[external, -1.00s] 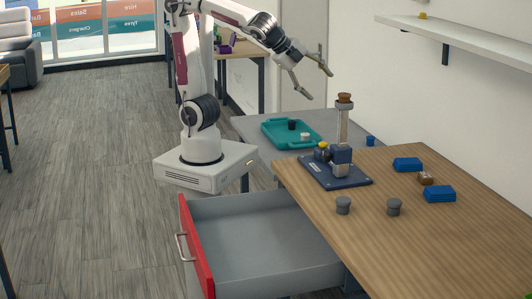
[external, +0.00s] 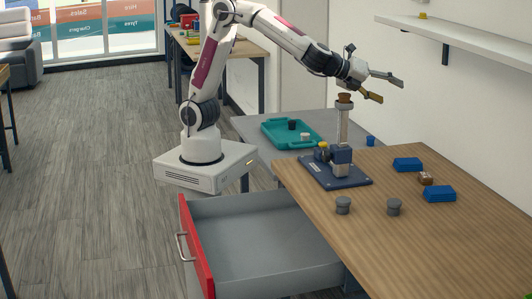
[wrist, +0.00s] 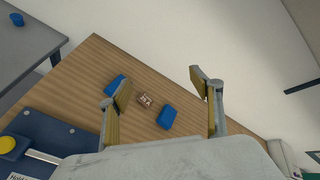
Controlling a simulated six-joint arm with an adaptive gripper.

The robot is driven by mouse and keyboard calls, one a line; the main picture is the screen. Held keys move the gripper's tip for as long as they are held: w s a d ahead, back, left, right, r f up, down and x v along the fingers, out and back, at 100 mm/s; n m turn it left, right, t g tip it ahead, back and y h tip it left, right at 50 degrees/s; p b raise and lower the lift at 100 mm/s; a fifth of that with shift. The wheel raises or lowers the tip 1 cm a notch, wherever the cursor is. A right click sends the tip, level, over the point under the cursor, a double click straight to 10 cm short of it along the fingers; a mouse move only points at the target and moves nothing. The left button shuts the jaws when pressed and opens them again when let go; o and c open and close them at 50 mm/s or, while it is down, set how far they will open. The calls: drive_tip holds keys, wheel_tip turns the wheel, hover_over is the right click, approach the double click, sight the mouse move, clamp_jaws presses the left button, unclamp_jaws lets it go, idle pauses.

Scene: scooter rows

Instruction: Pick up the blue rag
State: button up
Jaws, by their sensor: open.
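Two blue folded cloth-like pieces lie on the wooden table. The farther blue rag (external: 407,164) is near the back edge and also shows in the wrist view (wrist: 114,86), partly beside a finger. The nearer blue rag (external: 439,194) also shows in the wrist view (wrist: 167,117), between my fingers in the picture. A small brown block (external: 426,178) lies between them. My gripper (external: 390,90) is open and empty, high above the table, touching neither; its spread fingers also show in the wrist view (wrist: 160,84).
A dark blue base plate (external: 352,181) carries a tall post (external: 343,124). Two grey knobs (external: 343,205) (external: 394,207) stand near the table's front edge. A teal tray (external: 270,135) sits on the grey table. A wall shelf (external: 470,43) is at right. The red-fronted drawer (external: 199,255) is open.

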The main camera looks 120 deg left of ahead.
drive_tip(key=w+d+f+m+t, duration=0.1)
drive_tip(key=w+d+f+m, duration=0.3)
drive_tip(key=w+f, duration=0.6)
drive_tip(key=m+t+h, duration=0.1)
drive_tip(key=m+h, duration=0.1)
drive_tip(key=m, duration=0.6)
approach(444, 189)
drive_tip(key=shift+w+a+f, duration=0.1)
drive_tip(key=shift+w, duration=0.3)
drive_tip(key=shift+w+a+f, duration=0.1)
drive_tip(key=shift+w, duration=0.3)
drive_tip(key=shift+w+a, duration=0.1)
drive_tip(key=shift+x, duration=1.15)
drive_tip(key=shift+f, duration=0.1)
drive_tip(key=shift+x, duration=2.55)
drive_tip(key=shift+a+f, duration=0.1)
drive_tip(key=c, duration=1.1)
